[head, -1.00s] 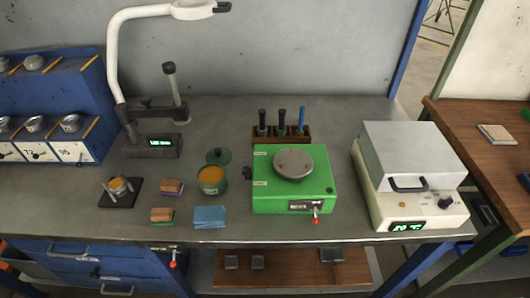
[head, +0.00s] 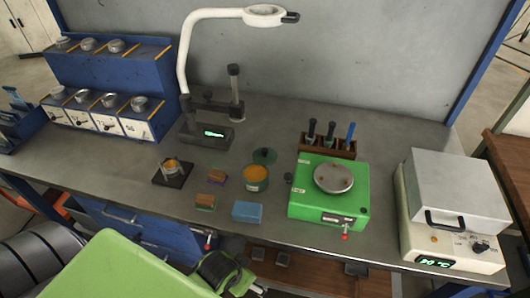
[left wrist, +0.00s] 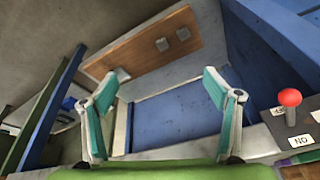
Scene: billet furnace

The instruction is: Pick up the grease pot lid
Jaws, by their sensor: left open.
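The grease pot lid (head: 264,155), a dark green disc with a small knob, lies on the grey bench just behind the grease pot. In the left wrist view my left gripper (left wrist: 160,78) is open and empty, with teal pads apart, facing the area under the bench. The lid is not in that view. My right gripper is not in view.
A blue sponge-like block (head: 247,212) and small brushes (head: 205,201) lie in front of the pot. A green device (head: 328,195) with a round plate stands to its right. The magnifier lamp (head: 212,125) stands behind left. A red knob (left wrist: 289,97) sticks out near the gripper.

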